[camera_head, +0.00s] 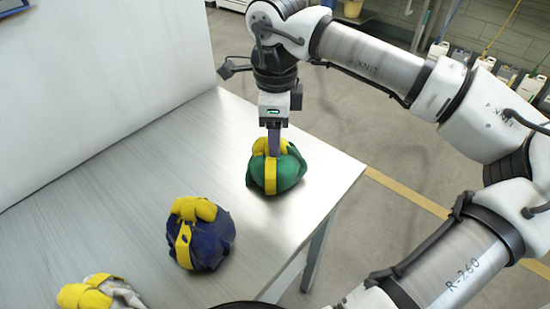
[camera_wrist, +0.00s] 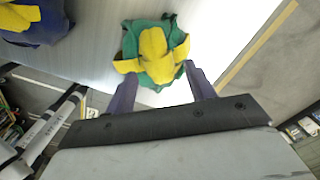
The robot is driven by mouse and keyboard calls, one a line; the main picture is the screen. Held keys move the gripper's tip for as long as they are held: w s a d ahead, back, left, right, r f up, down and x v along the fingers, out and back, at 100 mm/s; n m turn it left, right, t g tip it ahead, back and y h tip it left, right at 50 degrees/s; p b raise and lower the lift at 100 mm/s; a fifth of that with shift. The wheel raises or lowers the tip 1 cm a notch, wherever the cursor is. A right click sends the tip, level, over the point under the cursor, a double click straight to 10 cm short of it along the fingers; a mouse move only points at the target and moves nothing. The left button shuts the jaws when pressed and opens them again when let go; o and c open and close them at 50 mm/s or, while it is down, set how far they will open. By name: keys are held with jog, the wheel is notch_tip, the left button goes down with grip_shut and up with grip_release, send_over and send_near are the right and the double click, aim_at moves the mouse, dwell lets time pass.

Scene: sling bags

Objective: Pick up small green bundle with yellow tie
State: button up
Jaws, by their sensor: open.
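The green bundle with a yellow tie (camera_head: 289,172) sits on the table near its far right corner in the head view. It also shows at the top middle of the wrist view (camera_wrist: 130,42), its yellow tie facing the camera. My gripper (camera_head: 273,150) points down right at the top of the bundle in the head view. In the wrist view its two purple fingers (camera_wrist: 160,82) are spread apart, with the bundle just beyond and partly between their tips. I cannot tell whether the fingers touch it.
A blue bundle with a yellow tie (camera_head: 212,243) sits nearer on the table. A whitish bundle with yellow (camera_head: 100,293) is cut off at the lower left. The grey table (camera_head: 120,190) is bare around them, with a white panel (camera_head: 90,85) at the left.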

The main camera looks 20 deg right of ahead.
jog(key=shift+f, duration=0.7)
grip_shut()
jog(key=shift+r, duration=0.15)
